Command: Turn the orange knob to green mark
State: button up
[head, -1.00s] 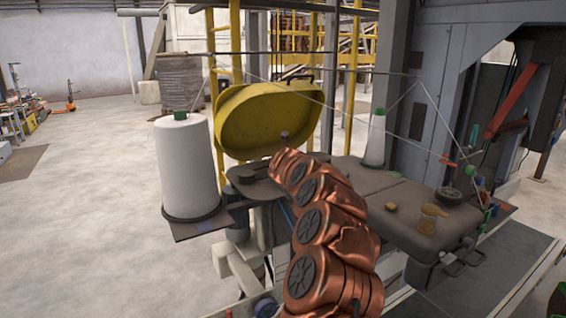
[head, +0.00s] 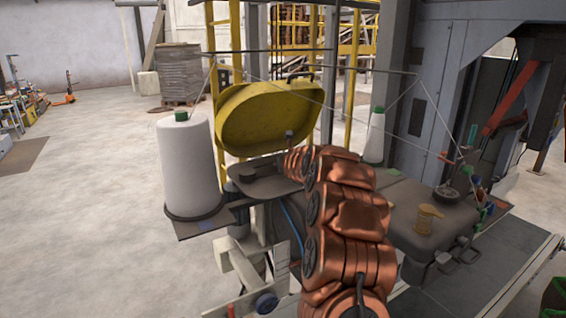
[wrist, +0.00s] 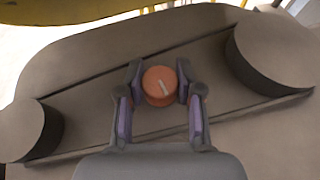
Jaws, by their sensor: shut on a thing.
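No green mark shows around the knob in the wrist view. In the head view my copper-coloured arm reaches the machine top near the yellow cover; the knob cannot be made out there.
Dark round pulleys stand left (wrist: 30,130) and right (wrist: 270,52) of the knob. A raised yellow cover (head: 265,115) is behind. A white thread cone (head: 187,160) stands left. A tan spool (head: 427,218) sits on the grey machine top at right.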

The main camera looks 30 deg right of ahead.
jog(key=shift+d+r+n+t+y+p, duration=0.1)
jog(key=shift+n+t+y+p, duration=0.25)
jog(key=shift+n+y, duration=2.25)
jog(key=shift+y, duration=0.4)
jog(key=shift+n+y, duration=0.9)
jog(key=shift+y, duration=0.1)
jog(key=shift+n+g+y, duration=0.55)
jog(key=shift+n+y, duration=0.75)
jog(key=shift+y, duration=0.1)
jog(key=o, duration=1.2)
jog(key=shift+s, duration=0.1)
jog(key=v, duration=1.1)
jog(key=shift+s+d+r, duration=0.15)
jog(key=shift+s+r, duration=0.05)
jog(key=shift+s, duration=0.05)
